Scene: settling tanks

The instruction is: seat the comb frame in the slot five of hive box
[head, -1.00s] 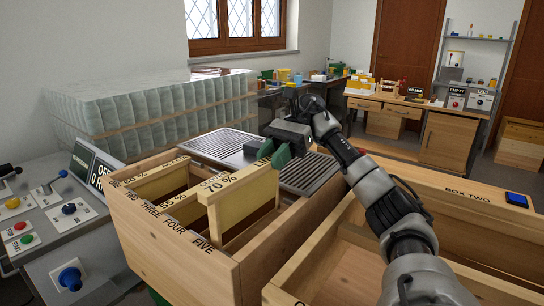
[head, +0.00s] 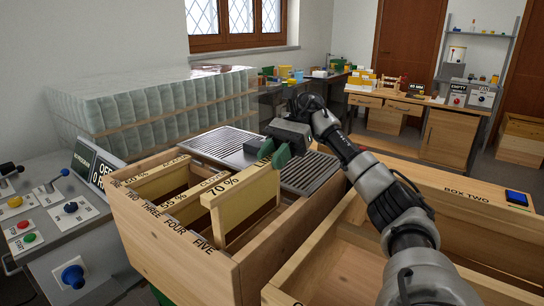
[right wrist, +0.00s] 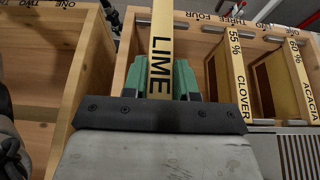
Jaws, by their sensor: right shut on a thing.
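The comb frame (head: 240,204) is pale wood, marked LIME and 70 %. My right gripper (head: 280,154) is shut on its far end. In the right wrist view the green fingers of my right gripper (right wrist: 160,82) hold the LIME top bar (right wrist: 161,40). The hive box (head: 185,250) is wooden, with slot names ONE to FIVE on its near rim. The comb frame is at the FOUR and FIVE end, its top bar above the rim and its lower part inside the box. I cannot tell whether it touches the slot. My left gripper is not in view.
The frames marked CLOVER (right wrist: 240,85) and ACACIA (right wrist: 303,75) stand in the same hive box. BOX TWO (head: 440,190) is at the right, open. A slatted grey surface (head: 305,178) lies behind the hive box. A control panel (head: 60,225) is at the left.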

